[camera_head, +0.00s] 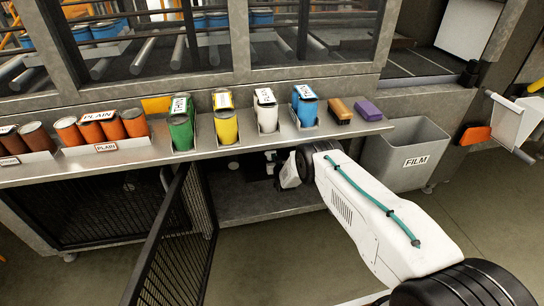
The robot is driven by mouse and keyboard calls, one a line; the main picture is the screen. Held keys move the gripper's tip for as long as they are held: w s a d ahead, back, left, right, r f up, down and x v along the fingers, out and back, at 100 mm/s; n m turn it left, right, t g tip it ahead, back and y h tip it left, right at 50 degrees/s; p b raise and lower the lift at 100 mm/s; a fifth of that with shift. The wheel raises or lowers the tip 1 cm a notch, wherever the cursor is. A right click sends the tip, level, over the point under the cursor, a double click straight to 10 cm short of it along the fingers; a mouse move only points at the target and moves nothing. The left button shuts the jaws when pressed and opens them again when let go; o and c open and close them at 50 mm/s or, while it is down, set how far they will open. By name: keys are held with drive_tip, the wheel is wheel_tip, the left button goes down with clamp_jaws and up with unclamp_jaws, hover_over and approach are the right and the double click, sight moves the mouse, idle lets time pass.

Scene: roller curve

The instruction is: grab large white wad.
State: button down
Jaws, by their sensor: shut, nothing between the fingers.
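My arm reaches in under the steel shelf, into the open cabinet (265,207). My gripper (269,158) is at its far end, small, dark and partly in shadow below the shelf edge. It is shut, with nothing between its fingers. No large white wad can be made out clearly. A small pale round spot (233,167) shows inside the cabinet, left of my gripper and apart from it. I cannot tell what it is. The shelf hides the upper part of the cabinet's inside.
A mesh door (172,240) stands open left of the cabinet mouth. The steel shelf (345,130) above carries several coloured cans, an orange-brown brush (340,109) and a purple block (368,110). A grey FILM bin (400,158) stands right of my arm. Floor is clear in front.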

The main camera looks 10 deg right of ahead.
drive_tip(key=w, duration=0.4)
drive_tip(key=shift+s+f, duration=0.15)
drive_tip(key=shift+f, duration=0.65)
